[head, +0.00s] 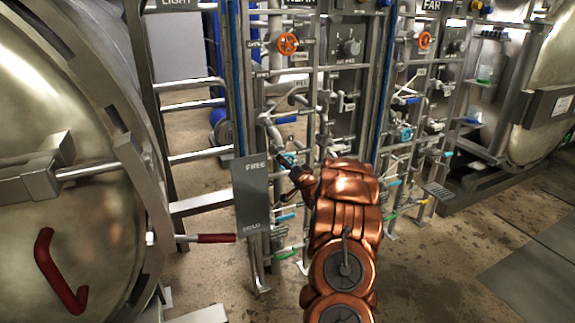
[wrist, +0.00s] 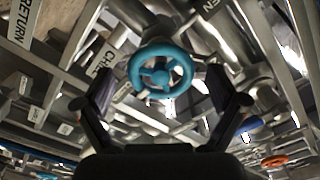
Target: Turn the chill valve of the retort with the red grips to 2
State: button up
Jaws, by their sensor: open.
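The retort with the red grips is the big metal vessel (head: 60,110) at the left of the head view, with a red handle (head: 45,270) and a red-gripped lever (head: 215,238). A teal handwheel (head: 288,158) sits on the pipe rack to its right, partly hidden by my gripper (head: 292,170). In the wrist view the teal handwheel (wrist: 135,70) appears between the two fingers of my open gripper (wrist: 158,88). A partly hidden label starting "CH" (wrist: 101,63) is beside it. I cannot tell whether the fingers touch the rim. No number mark is readable.
Orange handwheels (head: 288,43) and (head: 424,40) sit higher on the racks under the NEAR and FAR signs. Another teal wheel (head: 405,132) is on the farther rack. A grey FREE/HOLD plate (head: 251,195) stands left of my arm. Pipes crowd the gripper; floor at right is clear.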

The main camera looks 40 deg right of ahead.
jog(key=shift+w+d, duration=0.15)
jog(key=shift+w, duration=0.3)
jog(key=shift+c, duration=0.2)
jog(key=c, duration=1.1)
